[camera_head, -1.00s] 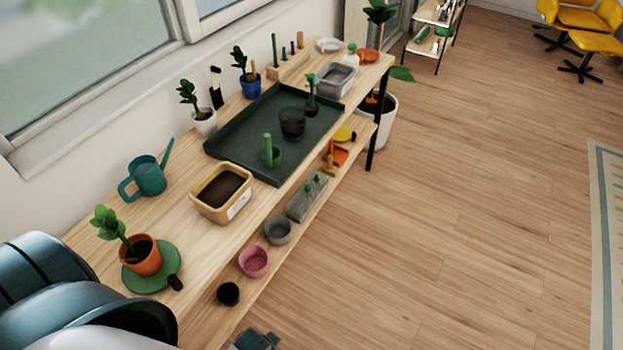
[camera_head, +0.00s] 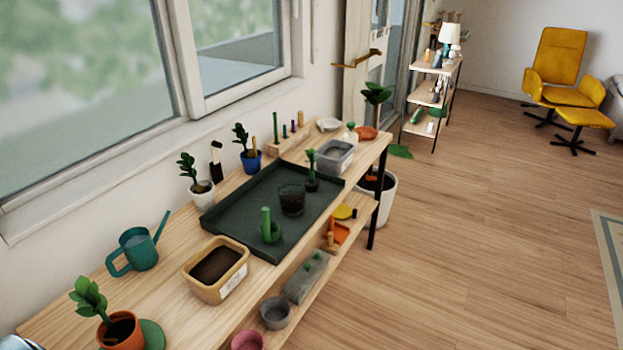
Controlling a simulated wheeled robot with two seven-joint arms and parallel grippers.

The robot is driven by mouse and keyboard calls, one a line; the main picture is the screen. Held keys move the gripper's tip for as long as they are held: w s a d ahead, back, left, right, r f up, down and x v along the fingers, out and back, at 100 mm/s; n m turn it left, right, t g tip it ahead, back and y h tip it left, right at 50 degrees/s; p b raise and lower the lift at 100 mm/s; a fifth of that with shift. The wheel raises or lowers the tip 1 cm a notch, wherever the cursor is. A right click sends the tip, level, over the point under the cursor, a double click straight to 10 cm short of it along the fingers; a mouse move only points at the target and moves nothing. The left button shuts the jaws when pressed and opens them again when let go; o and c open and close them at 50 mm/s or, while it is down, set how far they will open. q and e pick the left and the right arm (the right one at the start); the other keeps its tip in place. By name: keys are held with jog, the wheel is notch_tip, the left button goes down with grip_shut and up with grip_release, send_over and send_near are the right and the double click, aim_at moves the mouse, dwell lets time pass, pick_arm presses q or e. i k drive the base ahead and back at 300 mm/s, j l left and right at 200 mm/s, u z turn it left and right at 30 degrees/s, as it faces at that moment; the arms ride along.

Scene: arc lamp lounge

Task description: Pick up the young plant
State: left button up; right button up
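Several small leafy plants stand on the wooden bench, and I cannot tell for sure which is the young plant. One is in an orange terracotta pot (camera_head: 121,331) at the near left, cut by the bottom edge. One is in a white pot (camera_head: 201,193) and one in a blue pot (camera_head: 251,166), both along the window side. A small dark-potted seedling (camera_head: 311,172) stands in the dark green tray (camera_head: 236,208), beside a dark translucent cup (camera_head: 292,200) and a green cactus-like piece (camera_head: 269,226).
A teal watering can (camera_head: 138,250) and a tan soil tub (camera_head: 214,272) stand on the bench (camera_head: 183,315). A lower shelf holds grey and pink pots. A large white planter (camera_head: 383,205) stands past the bench end. The floor to the right is open.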

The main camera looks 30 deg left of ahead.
aim_at(313, 184)
jog(key=u, duration=0.5)
jog(key=i+l+u, duration=0.15)
jog(key=u, duration=0.3)
jog(key=i+l+u, duration=0.2)
jog(key=u, duration=0.2)
jog(key=i+l+u, duration=0.1)
jog(key=l+u, duration=0.35)
jog(key=i+l+u, duration=0.1)
jog(key=l, duration=0.35)
jog(key=i+l+u, duration=0.15)
jog(key=l, duration=0.35)
jog(key=i+l+u, duration=0.1)
jog(key=l, duration=0.35)
jog(key=l+u, duration=0.1)
jog(key=l, duration=0.7)
jog(key=i+l, duration=0.15)
jog(key=l, duration=0.2)
